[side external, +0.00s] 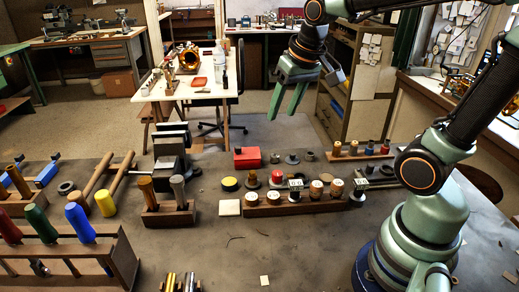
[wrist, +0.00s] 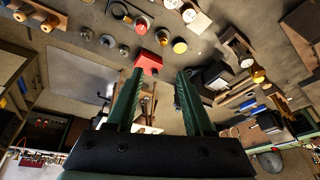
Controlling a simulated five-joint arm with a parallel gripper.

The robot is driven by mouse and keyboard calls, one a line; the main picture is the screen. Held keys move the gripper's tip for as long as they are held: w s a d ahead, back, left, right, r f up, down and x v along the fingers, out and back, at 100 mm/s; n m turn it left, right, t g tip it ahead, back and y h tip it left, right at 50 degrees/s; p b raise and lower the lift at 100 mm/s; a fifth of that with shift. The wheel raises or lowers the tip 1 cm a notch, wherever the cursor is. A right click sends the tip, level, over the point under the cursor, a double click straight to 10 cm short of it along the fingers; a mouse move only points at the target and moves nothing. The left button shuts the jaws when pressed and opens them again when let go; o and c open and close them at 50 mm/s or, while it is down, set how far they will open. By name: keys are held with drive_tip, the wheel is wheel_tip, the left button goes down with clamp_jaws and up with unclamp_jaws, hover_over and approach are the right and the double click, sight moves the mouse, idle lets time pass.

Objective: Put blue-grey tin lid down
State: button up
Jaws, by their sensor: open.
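My gripper (side external: 283,113) is open and empty, held in the air well above the back of the workbench. Its two green fingers stand apart in the wrist view (wrist: 160,73), with nothing between them. Several small grey round pieces (side external: 292,159) lie on the bench right of a red box (side external: 247,157). They also show in the wrist view (wrist: 107,40), left of the red box (wrist: 148,63). I cannot tell which of these, if any, is the blue-grey tin lid.
A wooden rack (side external: 293,207) with white-topped pieces stands front of the grey pieces. A yellow-topped tin (side external: 229,184) and a pale square tile (side external: 229,208) are nearby. A vise (side external: 172,152) rises at the left. Bare bench (side external: 320,245) lies at the front.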

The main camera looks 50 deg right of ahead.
drive_tip(key=s+a+n+t, duration=0.1)
drive_tip(key=s+a+n, duration=0.2)
drive_tip(key=s+a, duration=0.1)
drive_tip(key=shift+s+a+f+n+t+y, duration=0.2)
drive_tip(key=shift+s+a+n+t+y, duration=0.1)
drive_tip(key=shift+s+a, duration=0.15)
